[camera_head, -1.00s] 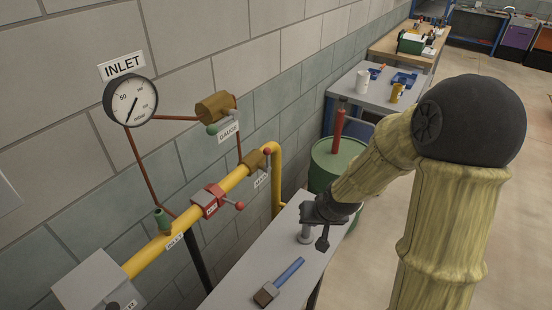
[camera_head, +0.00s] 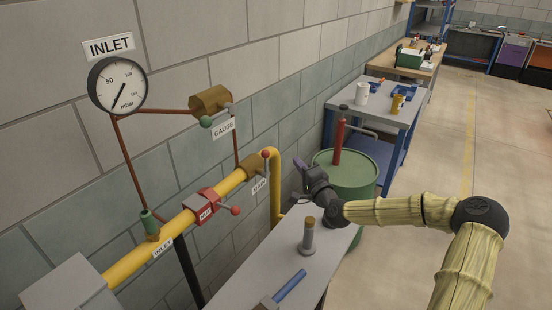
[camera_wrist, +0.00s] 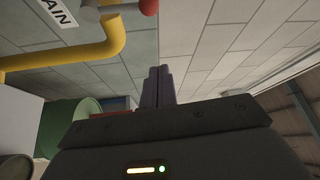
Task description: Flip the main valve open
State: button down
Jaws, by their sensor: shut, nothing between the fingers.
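The main valve (camera_head: 253,166) is a brass body near the right end of the yellow pipe, by the pipe's downward bend. Its lever ends in a red ball (camera_head: 265,154), which also shows at the top of the wrist view (camera_wrist: 148,6). Its white label (camera_head: 259,186) hangs below it; "AIN" is readable on the label in the wrist view (camera_wrist: 57,12). My gripper (camera_head: 299,163) is right of the valve, above the bench, its purple fingers pointing up and left. In the wrist view the fingers (camera_wrist: 159,80) are together and empty, apart from the ball.
A red valve (camera_head: 207,204), a green-knobbed gauge valve (camera_head: 211,103) and a green-topped inlet fitting (camera_head: 150,224) are on nearby piping. The grey bench (camera_head: 257,262) holds a metal cylinder (camera_head: 309,238) and a blue-handled tool (camera_head: 289,286). A green drum (camera_head: 356,172) stands behind my gripper.

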aim_at(266, 165)
jog(key=w+a+p, duration=0.5)
jog(key=w+a, duration=0.1)
jog(key=a, duration=0.1)
jog(key=shift+a, duration=0.15)
dwell(0.9)
dwell(0.3)
